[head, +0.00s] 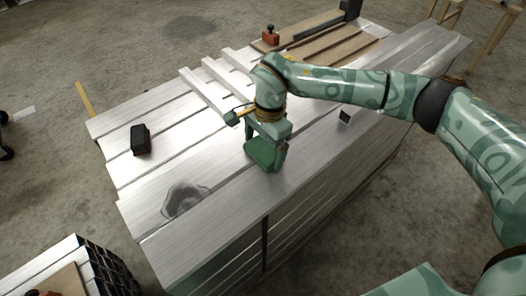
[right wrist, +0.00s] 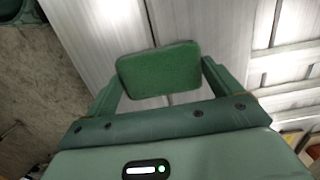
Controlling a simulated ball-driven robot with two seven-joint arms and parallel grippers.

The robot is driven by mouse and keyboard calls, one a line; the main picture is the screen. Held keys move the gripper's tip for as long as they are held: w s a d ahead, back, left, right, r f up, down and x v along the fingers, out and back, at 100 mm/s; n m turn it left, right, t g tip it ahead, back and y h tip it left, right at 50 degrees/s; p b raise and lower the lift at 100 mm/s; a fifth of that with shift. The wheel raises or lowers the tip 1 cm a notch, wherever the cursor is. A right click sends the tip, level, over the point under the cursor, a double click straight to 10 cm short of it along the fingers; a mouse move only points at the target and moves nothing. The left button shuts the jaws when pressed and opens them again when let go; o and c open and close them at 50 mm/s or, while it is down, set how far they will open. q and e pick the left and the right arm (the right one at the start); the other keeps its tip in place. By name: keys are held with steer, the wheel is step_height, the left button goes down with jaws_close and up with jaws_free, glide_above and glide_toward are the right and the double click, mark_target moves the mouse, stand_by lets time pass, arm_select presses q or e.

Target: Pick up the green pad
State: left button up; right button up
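The green pad (right wrist: 160,70) is a dark green block with rounded corners and a fuzzy face. In the right wrist view it fills the space between the two fingers of my right gripper (right wrist: 160,78), lined up with them and touching both sides. In the head view my right gripper (head: 266,150) points down over the near part of the metal planks, with the pad (head: 263,154) at its fingertips. Whether the pad's underside touches the planks is hidden. My left gripper is not in view.
A stack of aluminium planks (head: 180,143) bears a black block (head: 140,139) at the left and a dark ring-shaped smudge (head: 184,197) in front. Loose pale slats (head: 205,92) and an orange-red tool (head: 270,36) lie behind my right gripper. The planks' left part is mostly clear.

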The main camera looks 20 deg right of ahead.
mark_target(262, 150)
steer(key=shift+r, duration=0.5)
step_height(262, 150, up, 3)
steer(key=shift+w+p, duration=0.1)
steer(key=shift+p, duration=0.95)
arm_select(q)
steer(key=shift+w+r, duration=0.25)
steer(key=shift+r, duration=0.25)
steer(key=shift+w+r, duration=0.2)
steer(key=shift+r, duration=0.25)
arm_select(e)
steer(key=w+a+r, duration=0.9)
steer(key=a, duration=0.1)
steer(key=shift+w, duration=0.3)
steer(key=shift+a, duration=0.1)
